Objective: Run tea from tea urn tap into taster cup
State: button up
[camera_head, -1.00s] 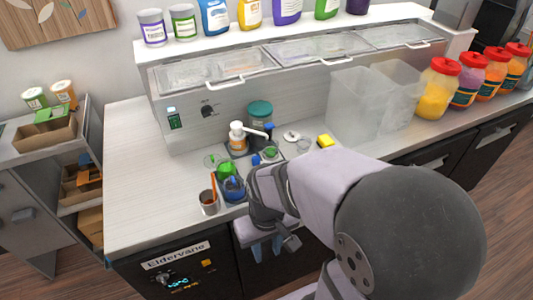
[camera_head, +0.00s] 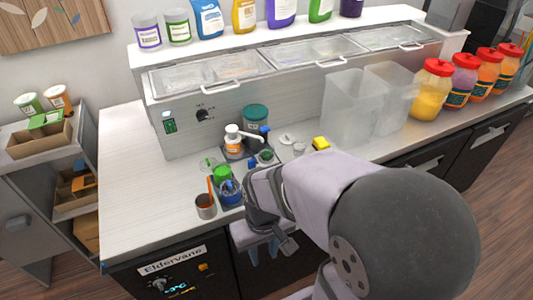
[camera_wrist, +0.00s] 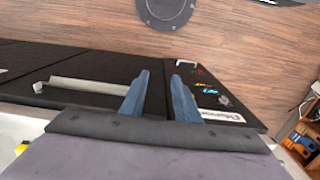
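My gripper (camera_head: 264,254) hangs in front of the counter's front edge, with its blue fingers pointing down beside the dark cabinet front. In the wrist view the two fingers (camera_wrist: 160,95) are apart with nothing between them. A small clear cup (camera_head: 299,148) stands on the counter near a yellow sponge; I cannot tell whether it is the taster cup. I cannot make out a tea urn or its tap in either view. My arm hides part of the counter.
A pump bottle (camera_head: 232,147), teal-lidded tub (camera_head: 256,117), blue item (camera_head: 229,192) and steel cup (camera_head: 206,208) crowd the counter left of my arm. The yellow sponge (camera_head: 321,143), clear bins (camera_head: 348,110) and red-lidded jars (camera_head: 431,92) stand right. The counter's left end is clear.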

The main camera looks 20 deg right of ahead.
grip_shut()
jog(key=s+d+f+m+b, duration=0.1)
jog(key=d+f+m+b, duration=0.15)
jog(key=d, duration=0.35)
jog(key=s+d+f+m+b, duration=0.1)
jog(key=s+d+f+m, duration=0.15)
jog(key=d, duration=0.45)
jog(key=w+d+n+t+h, duration=0.1)
jog(key=w+d+t+h, duration=0.25)
jog(key=w+d, duration=0.55)
jog(key=w+d+r+n+t, duration=0.3)
jog(key=w+r+t, duration=0.2)
jog(key=w+r, duration=0.4)
jog(key=w+a+r+n+t+y, duration=0.1)
jog(key=w+a+r+t+y, duration=0.2)
jog(key=w+a+r+t, duration=0.3)
jog(key=w+a+r, duration=0.2)
jog(key=w+r, duration=0.1)
jog(key=r, duration=0.1)
jog(key=shift+a+t, duration=0.25)
jog(key=shift+t, duration=0.1)
